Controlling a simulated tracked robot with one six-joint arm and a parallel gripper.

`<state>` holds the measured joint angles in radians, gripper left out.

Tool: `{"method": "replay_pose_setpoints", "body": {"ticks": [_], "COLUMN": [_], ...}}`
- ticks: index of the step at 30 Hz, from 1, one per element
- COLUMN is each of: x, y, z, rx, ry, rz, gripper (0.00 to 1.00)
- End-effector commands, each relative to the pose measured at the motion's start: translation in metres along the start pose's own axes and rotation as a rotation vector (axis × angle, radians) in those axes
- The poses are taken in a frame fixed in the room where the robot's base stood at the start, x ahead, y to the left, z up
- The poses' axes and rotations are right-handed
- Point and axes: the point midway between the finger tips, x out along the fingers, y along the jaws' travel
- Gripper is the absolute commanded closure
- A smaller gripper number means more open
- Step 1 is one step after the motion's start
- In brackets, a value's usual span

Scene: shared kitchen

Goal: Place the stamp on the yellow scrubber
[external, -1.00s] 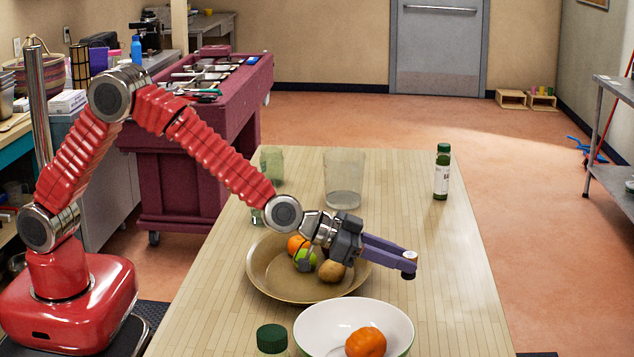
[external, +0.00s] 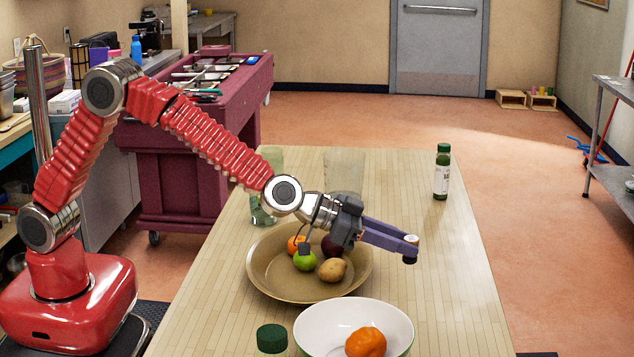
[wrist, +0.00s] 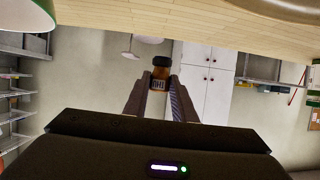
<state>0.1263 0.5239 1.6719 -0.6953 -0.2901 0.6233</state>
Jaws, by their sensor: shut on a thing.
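My gripper (external: 408,246) is shut on a small bottle-like thing and holds it above the table, right of the brown plate. In the wrist view the held thing (wrist: 160,75) has an orange-brown body, a light marking and a black end, between the fingertips (wrist: 155,95). In the external view it (external: 411,239) shows only a pale, orange-edged top above the fingers, and a dark end shows below. I cannot tell whether it is the stamp. I cannot make out a yellow scrubber in either view.
A brown plate (external: 263,283) holds several fruits and a potato (external: 332,270). A white bowl (external: 318,325) holds an orange (external: 365,342). Faint glasses (external: 344,172) stand behind. The table's right side (external: 455,290) is clear.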

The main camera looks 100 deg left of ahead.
Motion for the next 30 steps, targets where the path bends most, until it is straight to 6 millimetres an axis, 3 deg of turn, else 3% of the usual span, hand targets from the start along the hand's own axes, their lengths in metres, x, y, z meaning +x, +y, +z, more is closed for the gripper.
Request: {"method": "replay_pose_setpoints", "body": {"ticks": [8, 13, 22, 30], "x": [0.001, 0.002, -0.013, -0.044], "y": [-0.006, -0.035, -0.139, -0.239], "z": [0.0, -0.006, -0.032, -0.04], "rx": [-0.003, -0.017, -0.069, -0.105], "ry": [0.0, 0.001, -0.002, -0.005], "rz": [-0.006, -0.04, -0.155, -0.247], "gripper": [1.0, 1.0, 1.0, 1.0]}}
